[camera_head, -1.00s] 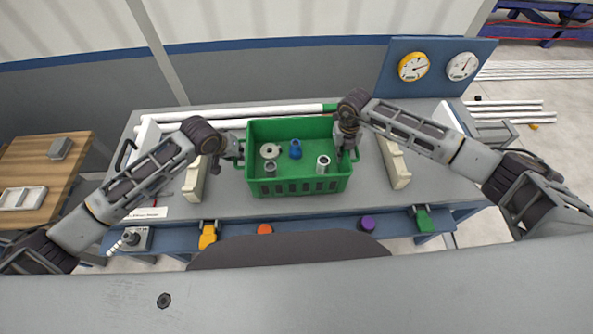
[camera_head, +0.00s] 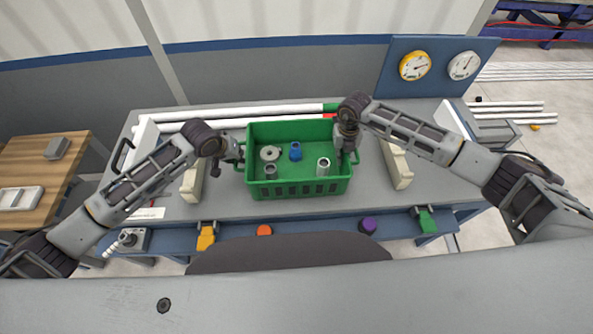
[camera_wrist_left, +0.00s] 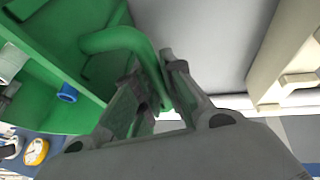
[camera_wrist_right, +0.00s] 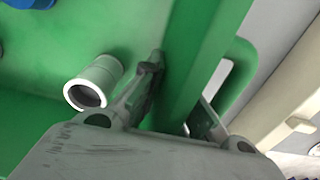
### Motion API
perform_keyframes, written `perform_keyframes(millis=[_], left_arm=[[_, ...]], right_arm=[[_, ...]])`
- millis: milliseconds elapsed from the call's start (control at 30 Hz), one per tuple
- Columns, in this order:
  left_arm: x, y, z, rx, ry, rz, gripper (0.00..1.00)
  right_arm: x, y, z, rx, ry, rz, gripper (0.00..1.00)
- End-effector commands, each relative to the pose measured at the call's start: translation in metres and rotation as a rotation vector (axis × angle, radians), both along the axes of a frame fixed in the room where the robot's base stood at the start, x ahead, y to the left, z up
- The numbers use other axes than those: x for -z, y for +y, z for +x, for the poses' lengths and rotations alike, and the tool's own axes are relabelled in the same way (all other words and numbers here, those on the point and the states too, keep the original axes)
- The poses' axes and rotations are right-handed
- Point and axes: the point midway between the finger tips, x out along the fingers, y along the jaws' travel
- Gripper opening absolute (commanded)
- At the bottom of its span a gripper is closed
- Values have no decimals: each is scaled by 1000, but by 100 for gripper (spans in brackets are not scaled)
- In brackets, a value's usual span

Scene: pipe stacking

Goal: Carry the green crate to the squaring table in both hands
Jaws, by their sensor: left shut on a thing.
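The green crate (camera_head: 300,191) is on or just above the grey table, level; I cannot tell whether it touches. It holds a blue fitting (camera_head: 295,151), a pale flanged ring (camera_head: 270,153), a dark grey piece (camera_head: 271,172) and a white pipe piece (camera_head: 323,167). My left gripper (camera_head: 237,152) is shut on the crate's left handle, a green loop in the left wrist view (camera_wrist_left: 130,38). My right gripper (camera_head: 347,148) is at the crate's right side. In the right wrist view its fingers (camera_wrist_right: 178,85) straddle the crate wall beside the right handle (camera_wrist_right: 238,65); their grip is unclear.
The grey table (camera_head: 230,205) has white pipes (camera_head: 240,112) along its back. Pale blocks stand left (camera_head: 193,182) and right (camera_head: 397,165) of the crate. Gauges (camera_head: 414,66) stand on a blue board at back right. A wooden table (camera_head: 40,165) stands at left.

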Motion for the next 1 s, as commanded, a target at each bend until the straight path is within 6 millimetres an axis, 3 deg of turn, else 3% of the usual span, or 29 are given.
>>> perform_keyframes(millis=[533, 567, 700, 1000], left_arm=[[10, 1, 1, -2, -3, 1, 0], [11, 2, 1, -2, -1, 2, 12], [10, 1, 0, -2, 0, 2, 30], [10, 0, 0, 0, 0, 1, 33]], right_arm=[[10, -2, 1, 2, -1, -2, 0], [11, -2, 0, 2, 1, -3, 6], [10, -1, 0, 2, 0, -3, 24], [10, 0, 0, 0, 0, -1, 27]])
